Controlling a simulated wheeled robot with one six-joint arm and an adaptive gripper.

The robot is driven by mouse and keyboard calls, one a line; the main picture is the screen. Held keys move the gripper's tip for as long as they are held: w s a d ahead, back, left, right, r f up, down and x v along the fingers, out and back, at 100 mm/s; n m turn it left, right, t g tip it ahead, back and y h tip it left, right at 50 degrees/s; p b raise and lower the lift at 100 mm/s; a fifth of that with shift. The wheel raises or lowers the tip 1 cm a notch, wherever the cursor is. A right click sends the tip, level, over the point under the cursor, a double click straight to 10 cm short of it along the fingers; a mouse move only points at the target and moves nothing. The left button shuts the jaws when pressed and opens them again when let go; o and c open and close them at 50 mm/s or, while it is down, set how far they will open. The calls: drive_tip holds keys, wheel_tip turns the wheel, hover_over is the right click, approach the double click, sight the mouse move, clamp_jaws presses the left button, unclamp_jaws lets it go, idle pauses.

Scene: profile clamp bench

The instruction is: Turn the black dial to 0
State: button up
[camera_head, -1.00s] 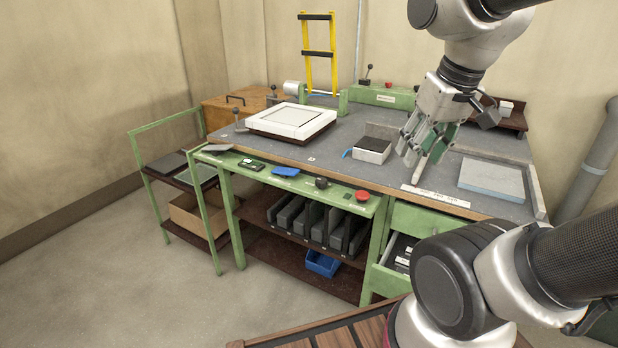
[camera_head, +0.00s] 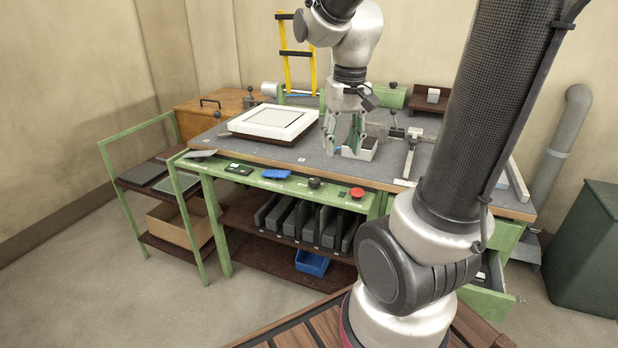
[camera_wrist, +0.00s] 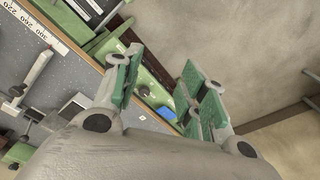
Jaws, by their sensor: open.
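The black dial (camera_head: 314,183) is a small dark knob on the green front rail of the bench, between the blue item and the red button. It is too small to read any marks or where it points. My gripper (camera_head: 341,147) is open and empty, pointing down over the bench top, above and behind the dial and apart from it. In the wrist view, my gripper (camera_wrist: 163,75) shows its green-padded fingers spread, with nothing between them.
The red button (camera_head: 357,194) sits right of the dial, and a blue item (camera_head: 276,173) sits left of it. A ruler strip (camera_wrist: 40,22) shows in the wrist view. Floor at left is clear.

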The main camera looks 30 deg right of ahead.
drive_tip(key=w+d+f+m+g, duration=0.25)
drive_tip(key=w+f+m, duration=0.35)
drive_tip(key=w+f, duration=0.55)
drive_tip(key=m+t, duration=0.1)
drive_tip(key=m, duration=0.4)
hover_over(314, 179)
drive_tip(key=s, duration=0.1)
wheel_tip(314, 179, down, 3)
drive_tip(key=shift+s+a+r, duration=0.1)
drive_tip(key=shift+s, duration=0.05)
drive_tip(key=shift+w+m+t, duration=0.25)
drive_tip(key=shift+w+m, duration=0.05)
drive_tip(key=shift+m, duration=0.2)
drive_tip(key=shift+w+f, duration=0.15)
drive_tip(key=shift+f, duration=0.25)
wheel_tip(314, 179, down, 7)
drive_tip(key=shift+f, duration=0.1)
drive_tip(key=shift+c, duration=0.3)
drive_tip(key=c, duration=0.7)
